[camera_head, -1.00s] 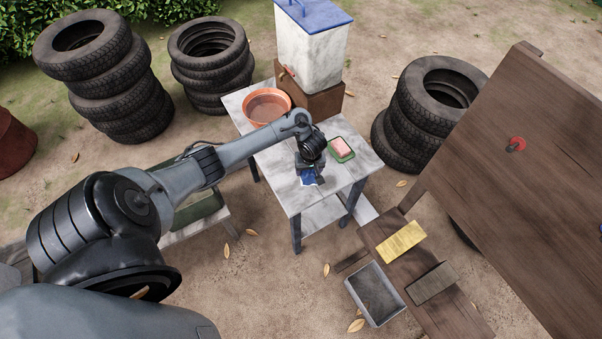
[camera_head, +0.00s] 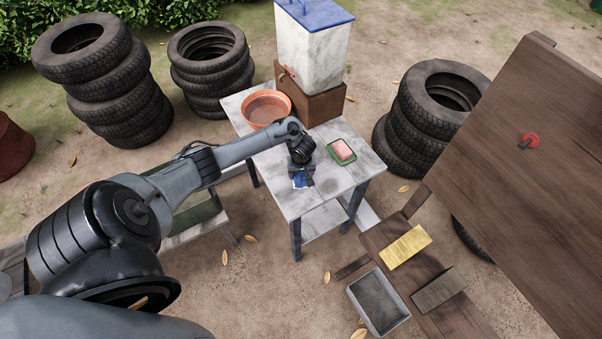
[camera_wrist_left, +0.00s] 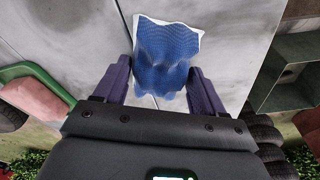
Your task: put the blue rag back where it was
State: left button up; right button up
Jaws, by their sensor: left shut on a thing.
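The blue rag (camera_wrist_left: 163,57), with a white edge, is between the two fingers of my left gripper (camera_wrist_left: 163,88) in the left wrist view. In the head view only a small blue part of the rag (camera_head: 299,181) shows under my left gripper (camera_head: 303,180). My left gripper is shut on the rag, over the front left part of the grey table (camera_head: 335,181). I cannot tell whether the rag touches the table top. My right gripper is not in view.
An orange basin (camera_head: 266,108) stands at the table's back left. A pink soap in a green dish (camera_head: 342,151) lies to the right of my gripper. A white container with a blue lid (camera_head: 312,50) stands behind. A brown board (camera_head: 520,180) stands at the right.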

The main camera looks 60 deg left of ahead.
aim_at(302, 176)
pick_arm(q)
jog(key=shift+f, duration=0.1)
jog(key=o, duration=0.9)
notch_tip(302, 176, up, 12)
jog(key=d+f+p, duration=0.1)
jog(key=d+p, duration=0.1)
jog(key=p, duration=0.3)
jog(key=s+d+m+t, duration=0.3)
jog(key=d+m, duration=0.6)
jog(key=d, duration=0.9)
jog(key=s+d+r+m, duration=0.2)
jog(key=s+d+r, duration=0.1)
jog(key=s, duration=0.1)
jog(key=s+d+r+m+h, duration=0.1)
jog(key=s+d+r+m, duration=0.1)
jog(key=s+d+r, duration=0.1)
jog(key=s+d+r+m, duration=0.2)
jog(key=s+d+r, duration=0.1)
jog(key=s+r, duration=0.2)
jog(key=shift+s+d+r+m+h+p, duration=0.15)
jog(key=shift+s+d+h, duration=0.05)
jog(key=shift+s, duration=0.2)
jog(key=shift+s+d+r+m+h+p, duration=0.1)
jog(key=shift+s+d+m+h+p, duration=0.1)
jog(key=shift+s, duration=0.2)
